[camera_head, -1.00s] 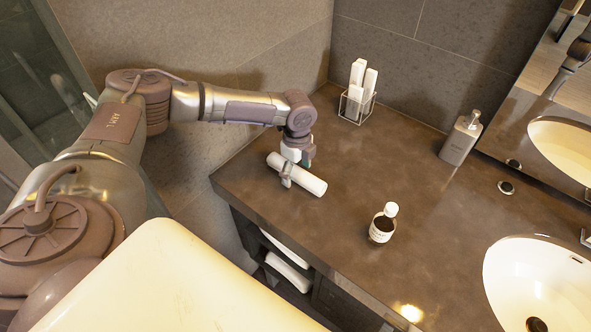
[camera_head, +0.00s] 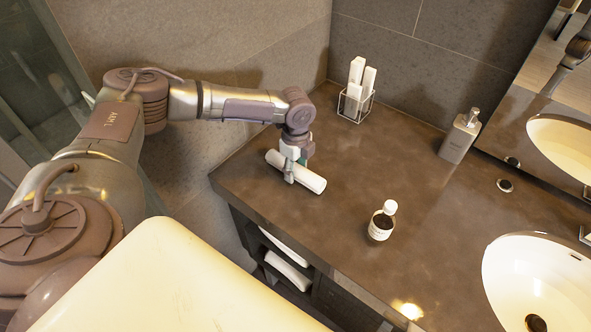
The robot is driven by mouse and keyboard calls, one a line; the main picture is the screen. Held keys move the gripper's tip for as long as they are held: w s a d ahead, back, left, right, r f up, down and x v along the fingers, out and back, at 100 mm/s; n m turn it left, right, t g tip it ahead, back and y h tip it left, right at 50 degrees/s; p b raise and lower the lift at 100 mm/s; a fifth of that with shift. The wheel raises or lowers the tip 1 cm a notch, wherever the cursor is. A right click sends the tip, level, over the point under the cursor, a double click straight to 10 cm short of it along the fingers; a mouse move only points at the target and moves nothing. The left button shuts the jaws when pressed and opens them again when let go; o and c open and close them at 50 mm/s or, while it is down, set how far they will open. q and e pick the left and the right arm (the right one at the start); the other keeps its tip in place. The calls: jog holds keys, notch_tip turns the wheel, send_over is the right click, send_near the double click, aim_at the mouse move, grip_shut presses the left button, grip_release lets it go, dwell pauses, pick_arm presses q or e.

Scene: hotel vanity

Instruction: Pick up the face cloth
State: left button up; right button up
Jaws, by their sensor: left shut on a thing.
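The face cloth (camera_head: 311,181) is a white roll lying on the brown vanity counter (camera_head: 345,222), near its left end. My left gripper (camera_head: 289,174) points down over the roll, with its fingers around the roll's middle. It is shut on the face cloth. The cloth is at or very close to the counter top; I cannot tell any gap under it. The gripper hides part of the roll's middle. My right gripper is not in view.
A clear holder with white items (camera_head: 355,103) stands at the back wall. A soap dispenser (camera_head: 459,137) and a white basin (camera_head: 540,280) are at the right. White rolled towels (camera_head: 287,270) lie on shelves below.

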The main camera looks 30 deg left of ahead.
aim_at(297, 167)
pick_arm(q)
jog(key=shift+r, duration=0.45)
jog(key=r, duration=0.2)
jog(key=b, duration=0.1)
jog(key=shift+d+r, duration=0.25)
jog(key=shift+r, duration=0.15)
jog(key=s+d+r+b, duration=0.2)
jog(key=s+d+r, duration=0.2)
jog(key=d, duration=0.6)
notch_tip(297, 167, up, 3)
jog(key=shift+d+f, duration=0.1)
jog(key=shift+d, duration=0.15)
